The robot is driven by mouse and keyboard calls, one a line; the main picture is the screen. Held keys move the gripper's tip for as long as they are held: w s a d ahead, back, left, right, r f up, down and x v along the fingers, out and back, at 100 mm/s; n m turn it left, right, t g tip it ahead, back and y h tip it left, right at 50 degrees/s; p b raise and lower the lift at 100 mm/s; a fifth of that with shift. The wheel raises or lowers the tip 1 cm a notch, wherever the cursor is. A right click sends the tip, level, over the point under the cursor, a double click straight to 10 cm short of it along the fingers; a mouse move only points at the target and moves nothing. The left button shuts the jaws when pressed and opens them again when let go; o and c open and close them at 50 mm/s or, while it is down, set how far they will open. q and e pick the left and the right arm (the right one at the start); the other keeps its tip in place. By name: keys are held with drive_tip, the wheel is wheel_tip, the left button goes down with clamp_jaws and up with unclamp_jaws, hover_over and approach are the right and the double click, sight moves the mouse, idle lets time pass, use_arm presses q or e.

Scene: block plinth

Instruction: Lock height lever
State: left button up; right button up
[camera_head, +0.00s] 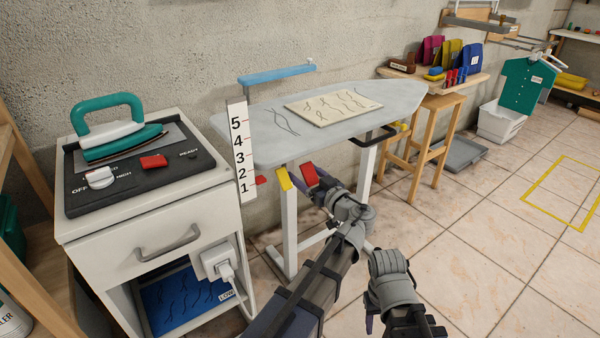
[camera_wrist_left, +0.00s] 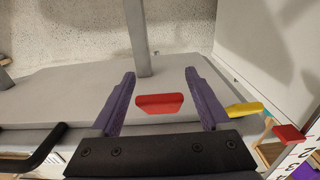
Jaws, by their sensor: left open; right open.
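A red lever (camera_head: 309,174) and a yellow lever (camera_head: 283,180) stick out under the near edge of the grey ironing board (camera_head: 215,125). My left gripper (camera_head: 318,188) is just in front of the red lever. In the left wrist view its open purple fingers (camera_wrist_left: 160,95) stand on either side of the red lever (camera_wrist_left: 160,103), with gaps to both. The yellow lever (camera_wrist_left: 245,110) lies outside the right finger there. My right gripper (camera_head: 406,325) is low at the bottom edge, partly cut off, open and away from the board.
A numbered scale (camera_head: 240,150) with a red pointer (camera_head: 262,180) stands left of the levers. A white cabinet (camera_head: 110,240) bears an iron (camera_head: 112,130). A black handle (camera_head: 375,137) juts from the board.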

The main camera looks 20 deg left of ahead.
sight(311, 175)
use_arm(q)
clamp_jaws()
drive_tip(key=shift+s+r+p, duration=0.1)
drive_tip(key=shift+r+p, duration=0.1)
drive_tip(key=shift+p, duration=0.3)
drive_tip(key=g+h+p, duration=0.1)
drive_tip(key=h+p, duration=0.1)
drive_tip(key=p, duration=0.3)
drive_tip(key=s+d+r+g+h+p, duration=0.1)
drive_tip(key=g+h+p, duration=0.1)
drive_tip(key=p, duration=0.3)
drive_tip(key=d+g+h+p, duration=0.1)
drive_tip(key=g+h+p, duration=0.1)
drive_tip(key=p, duration=0.3)
drive_tip(key=shift+s+r, duration=0.15)
drive_tip(key=shift+s+d+g+h+p, duration=0.2)
drive_tip(key=shift+g+h+p, duration=0.4)
drive_tip(key=shift+h+p, duration=0.55)
unclamp_jaws()
